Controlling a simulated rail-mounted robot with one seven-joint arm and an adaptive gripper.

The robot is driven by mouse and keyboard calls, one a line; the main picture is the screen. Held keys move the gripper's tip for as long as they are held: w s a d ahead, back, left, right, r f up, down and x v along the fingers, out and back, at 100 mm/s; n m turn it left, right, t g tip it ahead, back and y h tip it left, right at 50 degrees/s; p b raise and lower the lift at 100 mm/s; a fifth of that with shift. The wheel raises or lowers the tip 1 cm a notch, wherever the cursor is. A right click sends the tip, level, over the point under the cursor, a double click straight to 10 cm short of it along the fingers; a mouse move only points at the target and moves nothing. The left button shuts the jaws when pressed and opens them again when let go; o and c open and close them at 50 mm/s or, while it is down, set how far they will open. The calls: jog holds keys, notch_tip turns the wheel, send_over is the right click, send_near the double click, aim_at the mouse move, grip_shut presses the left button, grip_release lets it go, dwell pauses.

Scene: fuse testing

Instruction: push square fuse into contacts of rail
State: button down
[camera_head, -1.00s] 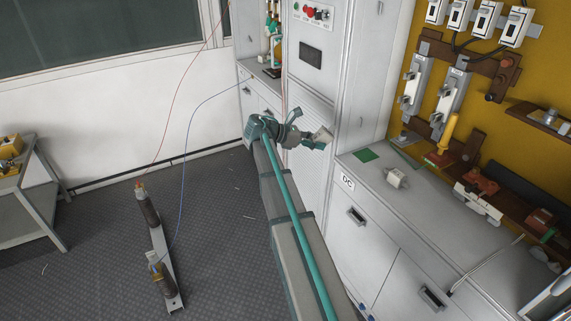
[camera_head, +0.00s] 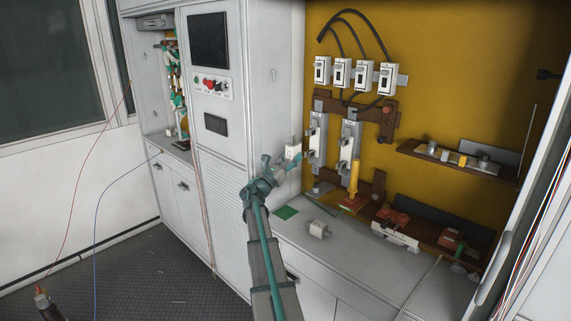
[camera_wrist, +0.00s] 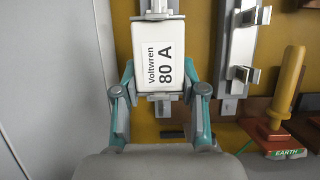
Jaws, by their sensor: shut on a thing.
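The square fuse (camera_wrist: 158,58) is a white block labelled "Voltwren 80 A", upright in the wrist view. My gripper (camera_wrist: 158,95) is shut on its lower part, with teal fingers at both sides. In the head view, my gripper (camera_head: 284,165) holds the fuse (camera_head: 293,150) just left of the left rail (camera_head: 318,140).
A yellow-handled tool (camera_head: 354,177) stands on a red base right of the rails. The grey cabinet side (camera_wrist: 50,70) is close on the left.

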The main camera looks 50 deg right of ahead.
dwell(0.4)
jog(key=b, duration=0.1)
send_near(313, 144)
jog(key=shift+s+d+r, duration=0.15)
jog(key=shift+d+r, duration=0.9)
jog(key=shift+r, duration=0.2)
jog(key=shift+d, duration=0.25)
jog(key=shift+d, duration=0.3)
jog(key=shift+s+d, duration=0.1)
jog(key=shift+d, duration=1.1)
dwell(2.3)
jog(key=shift+c, duration=0.5)
grip_release()
jog(key=shift+a+f, duration=0.15)
jog(key=shift+a, duration=0.05)
jog(key=shift+b+v, duration=1.15)
jog(key=shift+v, duration=1.65)
